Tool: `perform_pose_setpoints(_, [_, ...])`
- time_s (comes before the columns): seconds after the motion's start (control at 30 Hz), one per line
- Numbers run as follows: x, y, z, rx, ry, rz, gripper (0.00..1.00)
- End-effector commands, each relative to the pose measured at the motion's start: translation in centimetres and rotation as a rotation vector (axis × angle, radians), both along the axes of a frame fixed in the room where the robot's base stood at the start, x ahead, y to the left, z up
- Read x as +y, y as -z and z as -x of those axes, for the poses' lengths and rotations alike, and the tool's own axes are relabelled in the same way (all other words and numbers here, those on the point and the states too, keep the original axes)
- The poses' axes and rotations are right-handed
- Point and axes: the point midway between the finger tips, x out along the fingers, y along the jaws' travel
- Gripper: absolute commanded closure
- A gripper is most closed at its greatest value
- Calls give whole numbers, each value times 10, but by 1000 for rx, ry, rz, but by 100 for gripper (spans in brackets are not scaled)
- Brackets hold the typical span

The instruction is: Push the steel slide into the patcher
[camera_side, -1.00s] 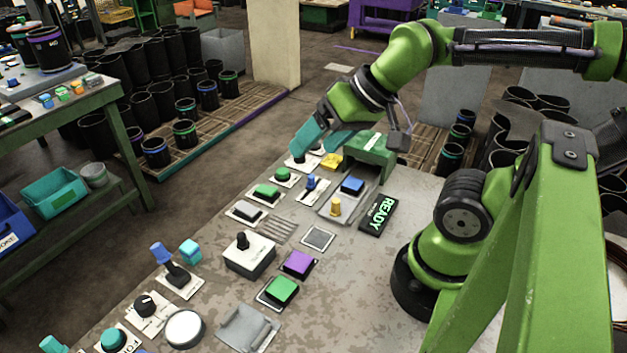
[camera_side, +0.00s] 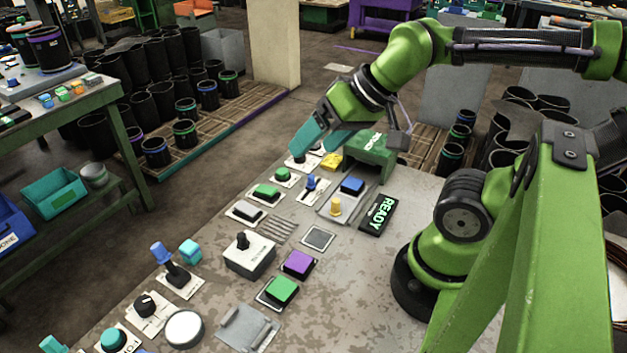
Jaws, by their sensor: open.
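The green housing (camera_side: 372,158), which looks like the patcher, stands at the far end of the bench; the lettering on its top is too small to read. A flat grey steel plate (camera_side: 352,208), which looks like the slide, lies in front of its opening. The plate carries a blue block (camera_side: 352,186) and an upright yellow knob (camera_side: 335,205). My gripper (camera_side: 318,147) has teal fingers spread apart and empty. It hangs above the bench, left of the housing and beyond the plate. The right finger partly overlaps the housing's left side in view.
A black READY sign (camera_side: 379,214) lies right of the plate. A blue-topped lever (camera_side: 311,184) stands just left of it, and a yellow block (camera_side: 331,161) sits below my gripper. Several buttons and switches fill the left side. The bench (camera_side: 345,290) is bare toward the near right.

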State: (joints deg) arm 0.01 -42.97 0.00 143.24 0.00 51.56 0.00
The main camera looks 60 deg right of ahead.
Motion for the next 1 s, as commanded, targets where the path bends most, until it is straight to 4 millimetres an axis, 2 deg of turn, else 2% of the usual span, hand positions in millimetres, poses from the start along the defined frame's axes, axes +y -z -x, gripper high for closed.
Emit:
perform_pose_setpoints(0.23, [0, 0, 0, 0, 0, 0, 24])
perform_pose_setpoints(0.43, [-4, 10, -5, 48, 14, -5, 53])
perform_pose_setpoints(0.53, [-18, 22, -15, 145, 84, -28, 53])
perform_pose_setpoints(0.67, [-49, 43, -25, 363, 410, -138, 53])
perform_pose_setpoints(0.8, [-81, 60, -28, 543, 845, -231, 53])
perform_pose_setpoints(0.9, [-98, 65, -26, 609, 1134, -274, 53])
perform_pose_setpoints(1.0, [-107, 64, -23, 628, 1350, -311, 53])
